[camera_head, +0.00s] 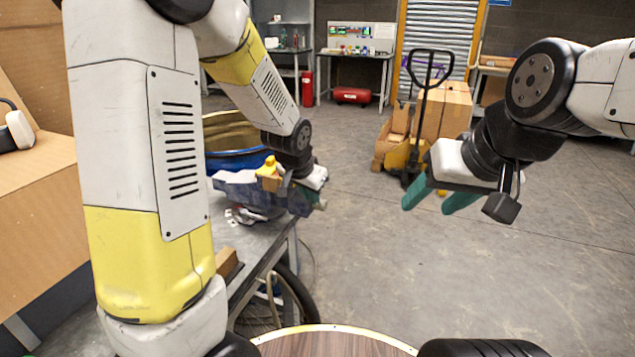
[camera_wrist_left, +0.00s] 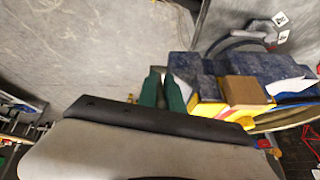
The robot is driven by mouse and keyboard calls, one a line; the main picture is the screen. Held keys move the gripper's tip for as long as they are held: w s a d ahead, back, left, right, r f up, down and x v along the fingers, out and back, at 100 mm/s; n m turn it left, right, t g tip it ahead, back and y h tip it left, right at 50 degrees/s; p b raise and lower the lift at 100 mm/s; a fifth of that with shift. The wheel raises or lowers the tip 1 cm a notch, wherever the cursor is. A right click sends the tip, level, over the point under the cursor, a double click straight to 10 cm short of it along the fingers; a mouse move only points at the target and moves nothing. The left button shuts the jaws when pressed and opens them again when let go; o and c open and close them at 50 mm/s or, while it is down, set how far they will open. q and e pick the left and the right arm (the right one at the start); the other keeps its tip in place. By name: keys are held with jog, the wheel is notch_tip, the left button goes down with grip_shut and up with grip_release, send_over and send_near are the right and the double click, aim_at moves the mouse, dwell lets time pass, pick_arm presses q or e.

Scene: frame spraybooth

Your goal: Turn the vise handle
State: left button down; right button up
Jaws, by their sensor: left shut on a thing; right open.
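A blue vise (camera_head: 238,187) stands on a metal workbench (camera_head: 245,250) left of centre in the head view. In the left wrist view the blue vise body (camera_wrist_left: 228,65) lies right of the fingers. My left gripper (camera_head: 308,190) is at the vise's right end. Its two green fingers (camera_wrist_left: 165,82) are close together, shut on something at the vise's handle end. The handle itself is mostly hidden, and its angle cannot be told. My right gripper (camera_head: 433,200) is open and empty, in the air over the floor to the right.
A yellow object (camera_head: 268,166) and a brown block (camera_head: 271,184) sit at the vise. A blue drum (camera_head: 228,160) stands behind it. A pallet jack (camera_head: 413,150) with cardboard boxes (camera_head: 450,110) is beyond my right gripper. The concrete floor right of the bench is clear.

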pick_arm(q)
jog(key=shift+s+f+t, duration=0.4)
jog(key=shift+t, duration=0.1)
jog(key=c, duration=1.5)
grip_release()
jog(key=shift+v, duration=3.9)
jog(key=shift+a, duration=0.15)
